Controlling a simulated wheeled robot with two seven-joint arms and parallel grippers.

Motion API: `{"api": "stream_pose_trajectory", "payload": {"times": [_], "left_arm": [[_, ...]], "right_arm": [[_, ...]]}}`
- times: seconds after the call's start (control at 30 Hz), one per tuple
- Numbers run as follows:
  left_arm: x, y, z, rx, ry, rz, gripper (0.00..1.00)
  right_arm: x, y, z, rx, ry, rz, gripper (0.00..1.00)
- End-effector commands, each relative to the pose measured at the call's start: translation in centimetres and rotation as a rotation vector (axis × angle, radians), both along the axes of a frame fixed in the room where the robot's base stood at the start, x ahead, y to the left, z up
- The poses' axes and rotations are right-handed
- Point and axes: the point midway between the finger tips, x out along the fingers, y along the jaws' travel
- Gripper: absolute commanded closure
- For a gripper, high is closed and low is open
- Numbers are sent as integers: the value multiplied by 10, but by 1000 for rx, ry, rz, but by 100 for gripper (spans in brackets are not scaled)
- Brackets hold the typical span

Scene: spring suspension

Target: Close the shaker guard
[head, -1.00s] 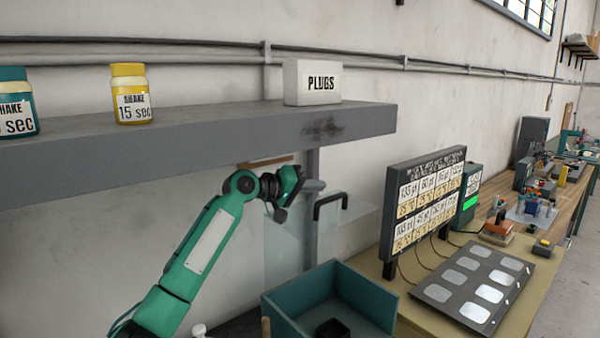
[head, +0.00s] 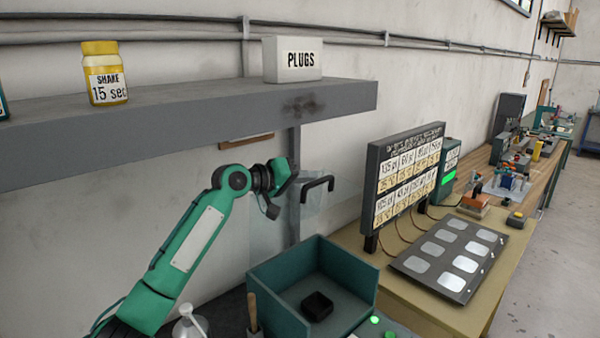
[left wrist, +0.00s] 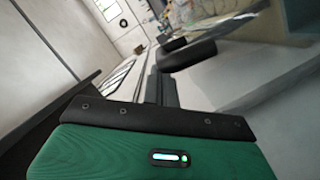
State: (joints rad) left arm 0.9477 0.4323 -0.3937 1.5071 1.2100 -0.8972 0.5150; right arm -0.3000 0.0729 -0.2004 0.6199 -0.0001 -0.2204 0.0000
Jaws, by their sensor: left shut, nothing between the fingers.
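The shaker guard is a clear panel (head: 268,235) with a black bar handle (head: 317,187), in the middle of the head view below the shelf. The panel is faint, so its exact angle is hard to tell. My left gripper (head: 284,190) is shut and empty, just left of the handle, and its fingertips are partly hidden by its own body. In the left wrist view the shut fingers (left wrist: 160,88) point forward, with a dark bar, probably the handle (left wrist: 188,54), just beyond them. Contact cannot be told. My right gripper is not in view.
A grey shelf (head: 200,120) with a yellow jar (head: 105,75) and PLUGS box (head: 293,60) hangs above my arm. A teal open box (head: 350,270) holding a small black tray (head: 317,306) stands below the handle. A sign board (head: 408,180) stands to the right.

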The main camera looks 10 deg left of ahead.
Motion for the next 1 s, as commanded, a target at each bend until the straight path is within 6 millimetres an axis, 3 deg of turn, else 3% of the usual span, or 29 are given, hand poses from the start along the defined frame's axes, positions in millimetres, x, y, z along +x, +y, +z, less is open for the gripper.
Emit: {"api": "stream_pose_trajectory", "payload": {"times": [0.27,0.47,0.7,1.0], "left_arm": [[-35,-52,-35,180,-118,-5,100],[-61,-91,-74,336,-223,-5,100],[-86,-129,-133,525,-348,-5,100],[-105,-157,-213,752,-497,-2,100]], "right_arm": [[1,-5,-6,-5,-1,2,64],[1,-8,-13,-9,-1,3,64],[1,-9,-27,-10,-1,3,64],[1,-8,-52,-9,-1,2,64]]}}
